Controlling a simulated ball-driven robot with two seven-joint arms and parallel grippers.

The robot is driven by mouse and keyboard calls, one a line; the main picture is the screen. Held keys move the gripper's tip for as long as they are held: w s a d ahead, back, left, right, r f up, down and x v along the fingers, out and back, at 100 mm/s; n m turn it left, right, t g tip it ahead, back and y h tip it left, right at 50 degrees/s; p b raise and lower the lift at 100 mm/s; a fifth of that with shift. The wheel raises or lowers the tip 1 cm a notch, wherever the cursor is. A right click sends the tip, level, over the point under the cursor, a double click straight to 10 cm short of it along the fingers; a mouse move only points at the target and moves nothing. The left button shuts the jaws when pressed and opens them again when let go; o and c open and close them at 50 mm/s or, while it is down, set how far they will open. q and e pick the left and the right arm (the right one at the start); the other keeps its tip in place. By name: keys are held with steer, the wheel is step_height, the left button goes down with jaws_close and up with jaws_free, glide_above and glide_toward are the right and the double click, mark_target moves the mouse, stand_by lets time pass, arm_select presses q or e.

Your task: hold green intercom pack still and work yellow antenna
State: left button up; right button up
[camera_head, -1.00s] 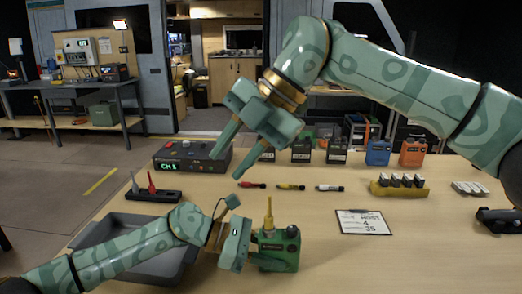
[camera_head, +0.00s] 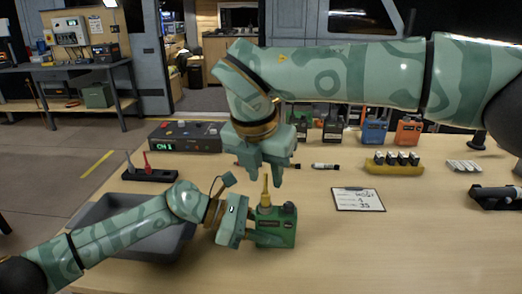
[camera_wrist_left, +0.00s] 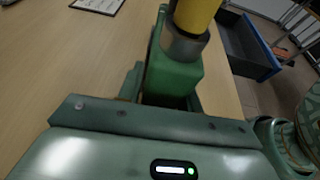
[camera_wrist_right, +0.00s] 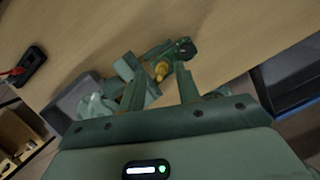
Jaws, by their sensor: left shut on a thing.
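The green intercom pack (camera_head: 276,228) stands upright on the table in the head view. Its yellow antenna (camera_head: 265,189) points up from its top. My left gripper (camera_head: 254,234) is shut on the pack from its left side; in the left wrist view the pack (camera_wrist_left: 172,78) sits between the fingers, with the antenna's yellow shaft (camera_wrist_left: 196,12) close above. My right gripper (camera_head: 264,180) points down just above the antenna, fingers apart. In the right wrist view the antenna (camera_wrist_right: 161,70) shows in the gap between the open fingers (camera_wrist_right: 160,95); I cannot see contact.
A grey tray (camera_head: 98,212) lies left of the pack, under my left arm. A stand with a red antenna (camera_head: 147,165) and a CH1 console (camera_head: 187,138) are behind. A clipboard (camera_head: 358,200) lies to the right. Bare table lies in front and right.

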steer(key=shift+x, duration=0.9)
jaws_close()
steer(key=m+h, duration=0.1)
steer(key=m, duration=0.3)
steer(key=shift+g, duration=0.3)
steer(key=m+g+h, duration=0.1)
steer(key=m, duration=0.4)
